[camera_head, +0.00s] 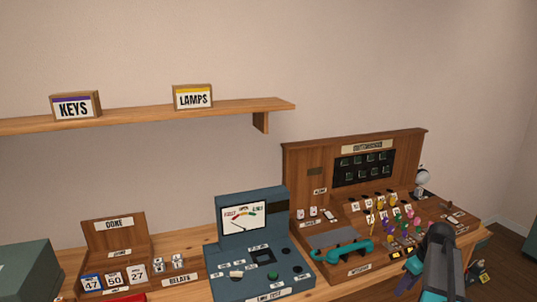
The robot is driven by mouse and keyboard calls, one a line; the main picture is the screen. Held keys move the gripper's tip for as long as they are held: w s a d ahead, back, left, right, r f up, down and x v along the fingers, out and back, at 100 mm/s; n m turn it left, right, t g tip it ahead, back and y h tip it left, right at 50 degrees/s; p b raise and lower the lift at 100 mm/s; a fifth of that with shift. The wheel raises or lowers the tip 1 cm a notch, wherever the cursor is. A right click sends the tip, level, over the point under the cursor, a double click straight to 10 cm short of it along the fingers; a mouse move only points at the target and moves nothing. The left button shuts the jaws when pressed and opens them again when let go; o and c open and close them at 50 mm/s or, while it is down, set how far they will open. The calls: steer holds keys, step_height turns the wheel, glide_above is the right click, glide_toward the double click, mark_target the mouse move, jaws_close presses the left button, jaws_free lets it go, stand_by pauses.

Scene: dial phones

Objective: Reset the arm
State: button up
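My arm, dark grey with teal parts, rises from the bottom edge at the lower right. The end I take for my gripper (437,262) is in front of the right part of the wooden switchboard (296,170). Its fingers cannot be made out clearly, so I cannot tell if they are open or shut. I see nothing clearly held. The arm hides part of the switchboard's front right corner and the table edge there. A teal handset (343,252) lies on the switchboard's front left.
Further left is a wooden relay tray (113,232) with numbered cards. A shelf (150,115) on the wall holds KEYS (75,106) and LAMPS (193,97) boxes. Coloured plugs (383,215) crowd the switchboard's right.

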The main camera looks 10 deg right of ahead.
steer(key=s+a+f+n+g+y, duration=0.15)
steer(key=s+a+f, duration=0.25)
steer(key=a+f, duration=0.85)
steer(key=s+a+f+n+g, duration=0.1)
steer(key=s+a+f+g, duration=0.2)
steer(key=a+f, duration=1)
steer(key=s+a+f+m+g+h, duration=0.1)
steer(key=s+a+f+m, duration=0.2)
steer(key=s, duration=0.9)
steer(key=s+a+f+m+g+h+b, duration=0.1)
steer(key=s+a+f+m+g+h, duration=0.1)
steer(key=s+a+f, duration=0.6)
steer(key=shift+s+a+f+m, duration=0.15)
steer(key=shift+s+f+m, duration=0.85)
steer(key=shift+s, duration=1.7)
steer(key=shift+f+n, duration=0.15)
steer(key=shift+n, duration=0.1)
